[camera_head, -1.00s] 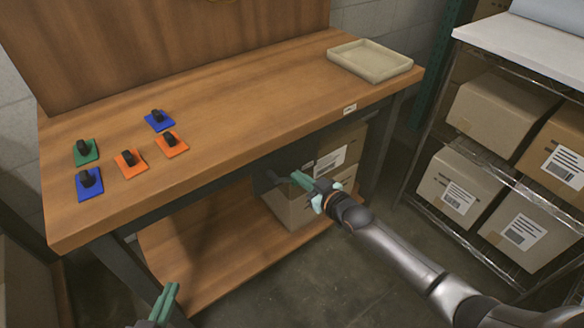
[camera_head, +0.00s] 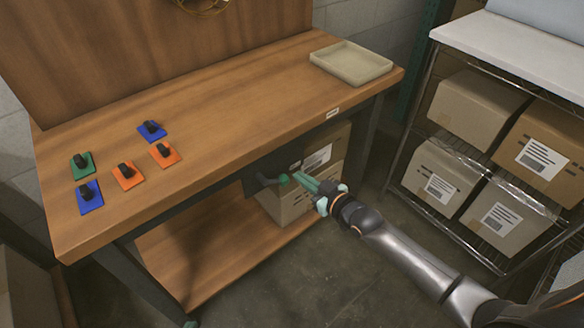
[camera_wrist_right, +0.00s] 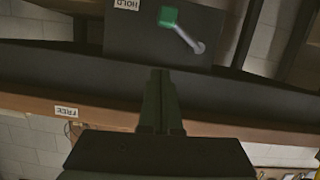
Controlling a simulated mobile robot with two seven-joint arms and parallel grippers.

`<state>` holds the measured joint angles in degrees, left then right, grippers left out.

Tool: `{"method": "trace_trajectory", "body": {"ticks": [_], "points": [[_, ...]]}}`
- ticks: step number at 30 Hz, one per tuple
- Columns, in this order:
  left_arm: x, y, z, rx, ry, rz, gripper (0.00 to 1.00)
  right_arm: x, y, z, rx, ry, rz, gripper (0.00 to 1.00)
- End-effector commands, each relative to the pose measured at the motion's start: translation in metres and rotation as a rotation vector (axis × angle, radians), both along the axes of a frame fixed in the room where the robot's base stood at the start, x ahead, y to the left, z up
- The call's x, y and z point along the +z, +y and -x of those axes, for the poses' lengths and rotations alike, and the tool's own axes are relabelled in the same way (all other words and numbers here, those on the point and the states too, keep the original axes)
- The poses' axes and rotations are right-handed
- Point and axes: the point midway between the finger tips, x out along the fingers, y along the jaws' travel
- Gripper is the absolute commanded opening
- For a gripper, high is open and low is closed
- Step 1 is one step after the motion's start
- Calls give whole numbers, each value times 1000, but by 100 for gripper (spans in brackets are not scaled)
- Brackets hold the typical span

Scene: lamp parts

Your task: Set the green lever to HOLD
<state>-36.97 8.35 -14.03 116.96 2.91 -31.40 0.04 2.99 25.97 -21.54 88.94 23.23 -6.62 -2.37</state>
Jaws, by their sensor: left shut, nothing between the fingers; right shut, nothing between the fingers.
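The green lever's knob (camera_head: 284,179) shows in the head view under the table's front edge, on a short arm from a dark panel. In the right wrist view the green knob (camera_wrist_right: 168,17) sits at the end of a grey rod on the dark panel, close to an upside-down HOLD label (camera_wrist_right: 127,4). My right gripper (camera_head: 297,178) is shut and empty, its tips close to the knob; contact is unclear. Its shut fingers also show in the wrist view (camera_wrist_right: 160,72), below the knob. My left gripper (camera_head: 190,324) shows only a tip at the bottom edge.
An upside-down FREE label (camera_wrist_right: 66,112) is on a brown edge in the wrist view. The wooden table (camera_head: 225,105) carries several coloured switches at left and a beige tray (camera_head: 350,62). Boxes stand on its lower shelf and on a rack (camera_head: 500,45) at right.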

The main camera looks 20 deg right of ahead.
Motion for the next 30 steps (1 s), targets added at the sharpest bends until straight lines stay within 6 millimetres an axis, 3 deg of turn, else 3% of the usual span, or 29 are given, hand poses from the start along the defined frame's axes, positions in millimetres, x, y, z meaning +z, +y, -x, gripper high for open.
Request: {"method": "trace_trajectory", "body": {"ticks": [3,9,30], "points": [[6,-1,0,0,0,1,0,6,-6,18,1,2,0,0],[8,-1,0,0,0,3,0,9,-12,33,1,1,-1,0],[6,-2,0,-2,2,2,0,3,-7,43,3,18,-5,0]]}}
